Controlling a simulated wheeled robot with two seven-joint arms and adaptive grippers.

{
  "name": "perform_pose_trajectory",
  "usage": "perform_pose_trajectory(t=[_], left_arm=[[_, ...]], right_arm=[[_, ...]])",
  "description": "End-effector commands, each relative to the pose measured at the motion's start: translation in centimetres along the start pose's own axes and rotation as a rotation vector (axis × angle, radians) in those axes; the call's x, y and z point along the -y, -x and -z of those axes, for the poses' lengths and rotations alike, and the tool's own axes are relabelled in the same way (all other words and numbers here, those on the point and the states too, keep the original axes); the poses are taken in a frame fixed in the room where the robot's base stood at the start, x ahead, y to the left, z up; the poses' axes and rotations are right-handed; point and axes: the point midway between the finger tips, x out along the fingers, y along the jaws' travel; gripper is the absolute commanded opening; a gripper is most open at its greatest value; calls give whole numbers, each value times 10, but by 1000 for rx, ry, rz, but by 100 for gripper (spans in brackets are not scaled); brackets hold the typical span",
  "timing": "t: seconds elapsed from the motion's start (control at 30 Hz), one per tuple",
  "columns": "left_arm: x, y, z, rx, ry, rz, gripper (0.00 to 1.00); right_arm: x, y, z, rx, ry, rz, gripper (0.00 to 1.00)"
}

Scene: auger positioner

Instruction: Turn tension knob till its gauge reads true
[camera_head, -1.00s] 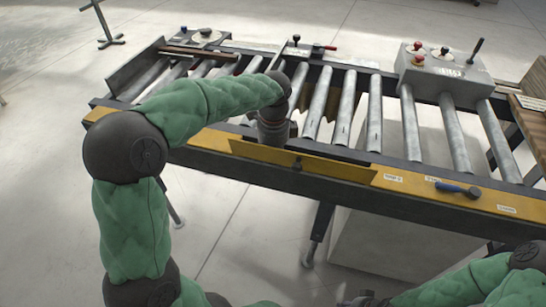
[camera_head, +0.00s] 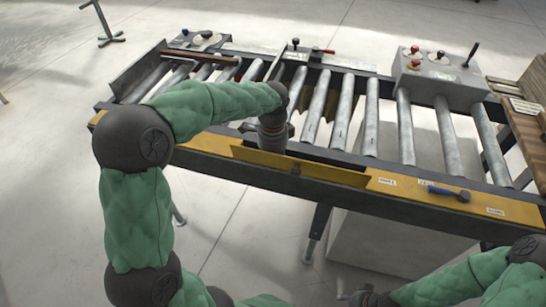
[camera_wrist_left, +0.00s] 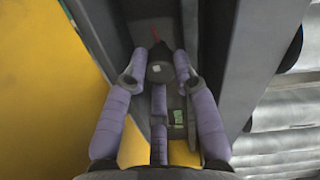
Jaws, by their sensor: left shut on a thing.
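My left gripper (camera_wrist_left: 160,76) is shut on a dark knob (camera_wrist_left: 159,52) in the left wrist view. Its purple-grey fingers stand on both sides of the knob, with another finger below. A thin red pointer or mark (camera_wrist_left: 155,35) shows at the knob's far side. A small green patch (camera_wrist_left: 178,118) shows below, and I cannot tell whether it belongs to a gauge. No gauge reading is legible. In the head view the left gripper (camera_head: 272,136) reaches down behind the yellow front plate, which hides its fingertips. My right gripper (camera_head: 352,297) is at the bottom edge, partly seen.
The knob sits in a narrow dark channel between the yellow rail (camera_head: 410,189) and the metal rollers (camera_head: 362,118). A grey control box (camera_head: 437,77) with red buttons and a lever stands at the back right.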

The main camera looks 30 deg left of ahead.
Motion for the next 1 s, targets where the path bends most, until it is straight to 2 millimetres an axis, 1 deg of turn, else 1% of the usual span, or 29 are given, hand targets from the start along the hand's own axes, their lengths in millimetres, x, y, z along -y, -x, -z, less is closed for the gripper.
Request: perform_pose_trajectory(t=[0.27,0.3,0.37,0.4,0.77,0.87,1.0], left_arm=[[1,0,-1,1,5,2,0],[1,0,-1,1,5,2,31],[0,0,-1,1,5,1,48],[0,0,-1,1,4,1,52],[0,-1,-1,2,-2,-1,52],[0,-2,-1,3,-29,-1,52],[0,-4,0,5,-119,0,52]], right_arm=[[0,0,0,1,0,0,40],[0,0,0,1,0,0,40],[0,0,0,1,0,0,40],[0,0,0,1,0,0,40],[0,-1,0,0,0,0,40],[-2,-5,0,0,0,0,40],[-5,-15,0,0,0,0,40]])
